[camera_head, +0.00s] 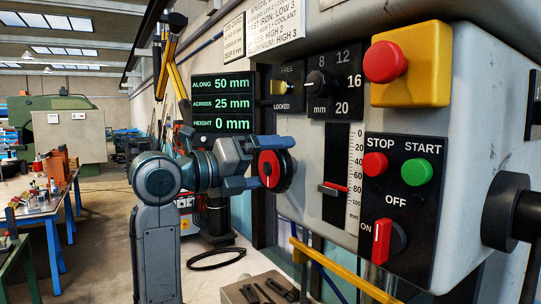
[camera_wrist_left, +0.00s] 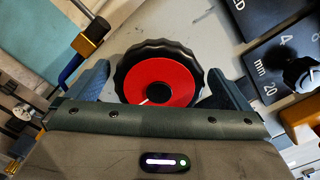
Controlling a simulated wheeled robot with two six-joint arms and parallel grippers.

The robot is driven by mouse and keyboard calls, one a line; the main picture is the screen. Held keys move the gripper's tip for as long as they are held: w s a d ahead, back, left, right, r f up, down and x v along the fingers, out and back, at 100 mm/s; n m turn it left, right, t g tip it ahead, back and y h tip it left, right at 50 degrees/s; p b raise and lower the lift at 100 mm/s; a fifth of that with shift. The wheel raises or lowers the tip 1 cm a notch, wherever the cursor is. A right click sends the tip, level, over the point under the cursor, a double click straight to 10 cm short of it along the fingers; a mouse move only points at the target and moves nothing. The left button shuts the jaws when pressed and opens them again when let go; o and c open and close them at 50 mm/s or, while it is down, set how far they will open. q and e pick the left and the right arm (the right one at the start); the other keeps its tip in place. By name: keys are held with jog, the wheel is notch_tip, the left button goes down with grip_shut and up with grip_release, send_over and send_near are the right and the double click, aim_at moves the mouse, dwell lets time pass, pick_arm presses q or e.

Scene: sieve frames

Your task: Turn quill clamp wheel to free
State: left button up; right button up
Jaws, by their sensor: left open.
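The clamp wheel is a black knob with a scalloped rim and a red face (camera_head: 269,169), on the side of the grey machine head. It also shows in the wrist view (camera_wrist_left: 158,80), with a short white mark at the lower left of the red face. My left gripper (camera_head: 268,163) is open, with one finger on either side of the wheel; contact is not clear. The plate marked FREE and LOCKED (camera_head: 280,104) is above it, with a small yellow indicator whose exact reading I cannot tell. My right gripper is out of view.
A depth scale with a red pointer (camera_head: 335,187) and the START/STOP panel (camera_head: 400,200) are to the right of the wheel. A black selector knob (camera_head: 321,82) and a readout (camera_head: 222,102) are above. A yellow bar (camera_head: 340,272) runs below. A cluttered bench is far left.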

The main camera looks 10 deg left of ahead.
pick_arm(q)
jog(key=shift+w+d, duration=0.3)
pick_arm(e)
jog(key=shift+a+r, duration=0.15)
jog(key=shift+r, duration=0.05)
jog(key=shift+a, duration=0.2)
pick_arm(q)
jog(key=c, duration=0.9)
jog(key=shift+o, duration=0.2)
jog(key=shift+f+n, duration=0.1)
jog(key=shift+n, duration=0.2)
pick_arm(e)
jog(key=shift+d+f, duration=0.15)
